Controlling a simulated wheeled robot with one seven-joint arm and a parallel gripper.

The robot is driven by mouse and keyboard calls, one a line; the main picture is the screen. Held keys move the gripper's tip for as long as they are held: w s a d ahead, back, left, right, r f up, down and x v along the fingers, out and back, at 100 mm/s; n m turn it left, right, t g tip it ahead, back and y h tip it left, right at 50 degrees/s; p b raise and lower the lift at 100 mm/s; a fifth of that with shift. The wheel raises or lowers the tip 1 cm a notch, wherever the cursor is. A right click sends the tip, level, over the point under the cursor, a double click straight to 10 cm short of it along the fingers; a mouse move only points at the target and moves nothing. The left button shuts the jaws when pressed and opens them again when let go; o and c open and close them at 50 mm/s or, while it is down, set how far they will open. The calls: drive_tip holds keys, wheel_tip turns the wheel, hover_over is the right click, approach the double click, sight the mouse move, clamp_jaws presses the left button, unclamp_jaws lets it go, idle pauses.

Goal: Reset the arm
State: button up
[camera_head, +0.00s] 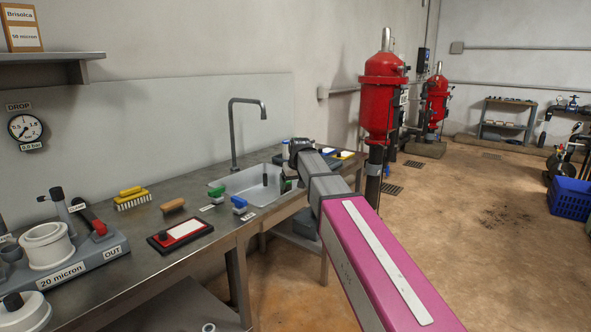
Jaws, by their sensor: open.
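My arm reaches from the bottom right toward the sink, with a pink link and grey links. My gripper (299,152) is at its far end, over the right side of the sink (238,186). The fingers are small and mostly hidden by my own arm; I see nothing held in them.
A tap (234,135) rises behind the sink. Red tanks (384,98) stand beyond; the floor (490,210) at right is largely clear.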

drive_tip(key=s+d+f+m+g, duration=0.1)
drive_tip(key=s+d+f, duration=0.5)
drive_tip(key=s+f, duration=0.3)
drive_tip(key=s+d+f+m+g+h, duration=0.1)
drive_tip(key=s+d+f, duration=0.6)
drive_tip(key=s+f, duration=0.2)
drive_tip(key=s+d+f+m+g, duration=0.1)
drive_tip(key=s+d+f+m, duration=0.1)
drive_tip(key=s+d+f, duration=0.4)
drive_tip(key=s+f, duration=0.3)
drive_tip(key=f, duration=0.1)
drive_tip(key=shift+s+d+g+h, duration=0.25)
drive_tip(key=shift+s+g+h, duration=0.05)
drive_tip(key=shift+s, duration=0.1)
drive_tip(key=shift+f, duration=0.1)
